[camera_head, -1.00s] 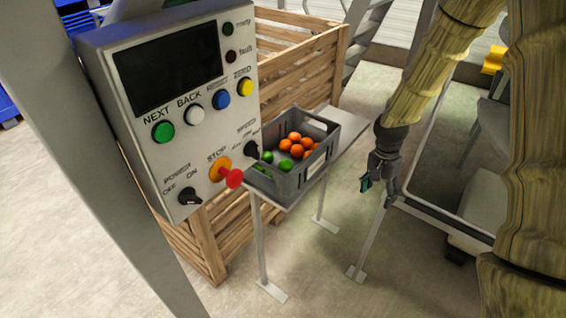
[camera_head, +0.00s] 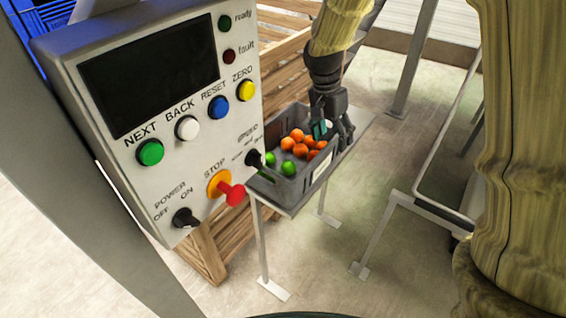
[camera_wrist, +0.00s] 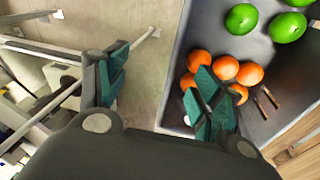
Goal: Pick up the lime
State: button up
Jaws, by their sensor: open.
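Several green limes lie in a grey crate (camera_head: 290,192); one lime (camera_head: 288,168) is near its front left end in the head view. In the wrist view a lime (camera_wrist: 241,18) and another lime (camera_wrist: 287,27) sit at the top right, apart from the fingers. My gripper (camera_head: 332,130) is open at the crate's right side. In the wrist view my gripper (camera_wrist: 160,95) straddles the crate's side wall, one finger outside over the floor and one over the oranges. It holds nothing.
Several oranges (camera_head: 298,136) fill the crate's far part, close to my inner finger. The crate stands on a narrow grey table (camera_head: 352,125). A control panel (camera_head: 160,120) with buttons stands at the left, and a wooden crate (camera_head: 285,50) is behind it.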

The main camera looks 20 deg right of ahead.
jog(key=n+y, duration=0.2)
send_over(289, 161)
jog(key=shift+s+f+t, duration=0.25)
jog(key=shift+f+t, duration=0.15)
jog(key=shift+f, duration=0.35)
jog(key=shift+a+f, duration=0.25)
jog(key=shift+f, duration=0.05)
notch_tip(289, 161, down, 4)
jog(key=shift+w+a+f+p, duration=0.1)
jog(key=shift+w+p, duration=0.05)
jog(key=shift+p, duration=0.25)
jog(key=shift+d+f+p, duration=0.15)
jog(key=shift+f+p, duration=0.2)
jog(key=shift+f, duration=1.15)
jog(key=shift+d+f+p, duration=0.15)
jog(key=shift+f+p, duration=0.15)
jog(key=shift+f, duration=1.15)
jog(key=shift+c, duration=0.2)
jog(key=c, duration=1.1)
jog(key=shift+r+b, duration=0.7)
jog(key=shift+r, duration=4.35)
